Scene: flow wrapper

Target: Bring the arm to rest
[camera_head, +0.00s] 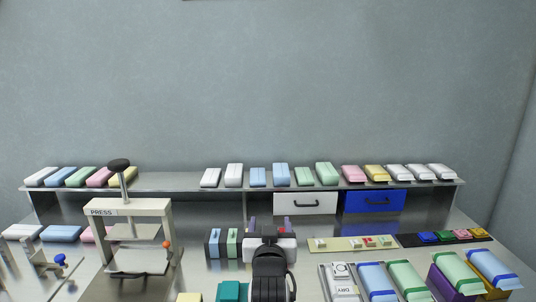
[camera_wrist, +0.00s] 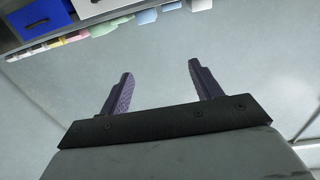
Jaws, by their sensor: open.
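My gripper (camera_wrist: 158,88) shows in the wrist view with its two purple fingers spread wide apart and nothing between them. Only the grey wall lies beyond the fingers there. In the head view my arm rises from the bottom centre, and my gripper (camera_head: 268,225) is above the bench, in front of the shelf. The fingertips look small and partly hidden behind the wrist in that view.
A grey press (camera_head: 130,207) stands at left. A shelf (camera_head: 180,183) with several wrapped packs runs along the back, over a white drawer (camera_head: 305,204) and a blue drawer (camera_head: 373,201). Upright packs (camera_head: 222,243) stand just left of my gripper. Bins and packs crowd the right front.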

